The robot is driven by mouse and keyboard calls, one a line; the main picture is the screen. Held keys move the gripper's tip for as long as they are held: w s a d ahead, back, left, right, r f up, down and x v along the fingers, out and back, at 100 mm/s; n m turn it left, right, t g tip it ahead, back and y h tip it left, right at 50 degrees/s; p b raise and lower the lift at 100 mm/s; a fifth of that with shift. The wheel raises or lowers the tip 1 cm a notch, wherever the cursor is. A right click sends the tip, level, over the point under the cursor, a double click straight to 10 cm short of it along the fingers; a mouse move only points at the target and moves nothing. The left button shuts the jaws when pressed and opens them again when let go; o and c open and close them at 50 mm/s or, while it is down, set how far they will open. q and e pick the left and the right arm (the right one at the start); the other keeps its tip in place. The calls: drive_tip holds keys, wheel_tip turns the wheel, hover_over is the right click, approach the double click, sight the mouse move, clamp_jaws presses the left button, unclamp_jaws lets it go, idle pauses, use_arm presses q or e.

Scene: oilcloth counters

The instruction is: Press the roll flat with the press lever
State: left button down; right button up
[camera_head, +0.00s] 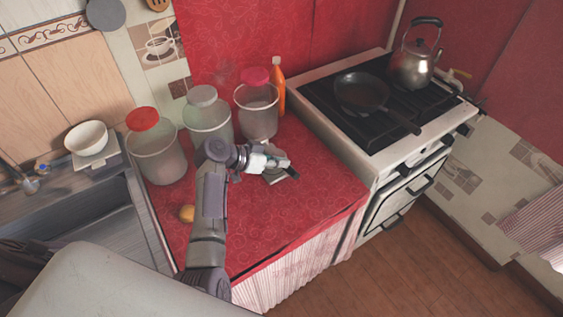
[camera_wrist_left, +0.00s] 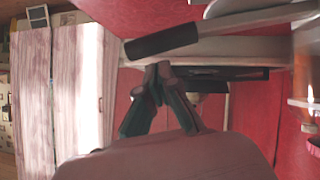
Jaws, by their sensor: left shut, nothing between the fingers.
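The press (camera_head: 278,175) is a small grey metal device on the red counter, partly hidden by my left gripper (camera_head: 282,164). Its lever, with a dark grip (camera_head: 292,172), also shows in the left wrist view (camera_wrist_left: 162,40) as a grey bar ending in a dark handle. My left gripper is shut and empty. In the left wrist view its fingertips (camera_wrist_left: 157,72) appear just below the dark handle; I cannot tell whether they touch it. A small golden-brown roll (camera_head: 187,213) lies on the counter left of my left arm. Whether anything lies inside the press is hidden.
Jars with a red lid (camera_head: 142,119), a grey lid (camera_head: 202,95) and a dark pink lid (camera_head: 255,77) stand behind the press. An orange bottle (camera_head: 278,88) is beside them. A stove (camera_head: 372,155) with a pan (camera_head: 361,92) adjoins the counter. The counter's front right is clear.

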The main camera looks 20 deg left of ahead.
use_arm(q)
drive_tip(key=shift+d+f, duration=0.2)
drive_tip(key=shift+f, duration=0.4)
drive_tip(key=f+b, duration=0.2)
drive_tip(key=f+y, duration=0.1)
drive_tip(key=shift+s+d+f+m+b, duration=0.1)
drive_tip(key=shift+s+d+m+b, duration=0.1)
drive_tip(key=shift+s+m+b, duration=0.2)
drive_tip(key=shift+d+f+t+b, duration=0.15)
drive_tip(key=shift+f+t+b, duration=0.25)
drive_tip(key=shift+b, duration=0.1)
drive_tip(key=shift+r+m, duration=0.1)
drive_tip(key=shift+m, duration=0.2)
